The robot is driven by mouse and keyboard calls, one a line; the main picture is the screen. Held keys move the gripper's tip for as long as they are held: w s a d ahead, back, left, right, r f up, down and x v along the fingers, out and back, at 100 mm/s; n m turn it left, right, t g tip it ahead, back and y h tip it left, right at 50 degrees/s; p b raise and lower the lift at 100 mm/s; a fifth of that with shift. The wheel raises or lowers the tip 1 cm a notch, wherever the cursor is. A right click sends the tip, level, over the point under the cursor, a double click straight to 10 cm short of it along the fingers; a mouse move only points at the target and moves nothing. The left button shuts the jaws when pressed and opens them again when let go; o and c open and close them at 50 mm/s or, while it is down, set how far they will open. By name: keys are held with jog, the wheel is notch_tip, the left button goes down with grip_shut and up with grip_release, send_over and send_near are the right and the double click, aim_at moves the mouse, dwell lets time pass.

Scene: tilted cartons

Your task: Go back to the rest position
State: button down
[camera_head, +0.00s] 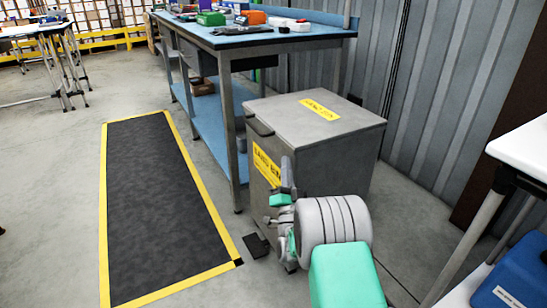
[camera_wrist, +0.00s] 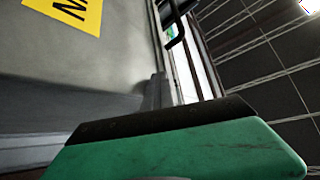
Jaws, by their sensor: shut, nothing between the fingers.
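My gripper (camera_head: 287,172) is in front of the grey sand bin in the head view, at the end of my grey and green arm. It is shut and empty. My arm partly hides the gripper, so the fingertips are hard to make out. In the wrist view, the gripper (camera_wrist: 165,122) shows as a green part with a black edge across the bottom. Nothing is held there.
The sand bin (camera_head: 325,125) has yellow labels and stands close behind my gripper. A blue-topped workbench (camera_head: 235,40) with tools is behind it. A white table (camera_head: 522,146) and a blue box (camera_head: 515,275) are at right. A black, yellow-edged mat (camera_head: 155,200) lies on clear floor at left.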

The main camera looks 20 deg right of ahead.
jog(key=w+a+r+n+g+y+p, duration=0.2)
jog(key=a+r+n+g+y+p, duration=0.25)
jog(key=r+p, duration=0.6)
jog(key=w+a+r+n+g+y+p, duration=0.1)
jog(key=a+r+n+g+y+p, duration=0.2)
jog(key=a+r+p, duration=0.55)
jog(key=s+a+r+n+g+p, duration=0.1)
jog(key=s+r+g+p, duration=0.3)
jog(key=s+p, duration=0.4)
jog(key=s+a+r+n+g+p, duration=0.2)
jog(key=s+r+g+p, duration=0.2)
jog(key=s+r+p, duration=0.3)
jog(key=s+a+r+n+g+p, duration=0.2)
jog(key=s+r+g+p, duration=0.2)
jog(key=s+p, duration=0.5)
jog(key=s+r+y, duration=0.1)
jog(key=s+r, duration=0.1)
jog(key=s, duration=0.4)
jog(key=shift+a+g, duration=0.15)
jog(key=shift+g, duration=0.2)
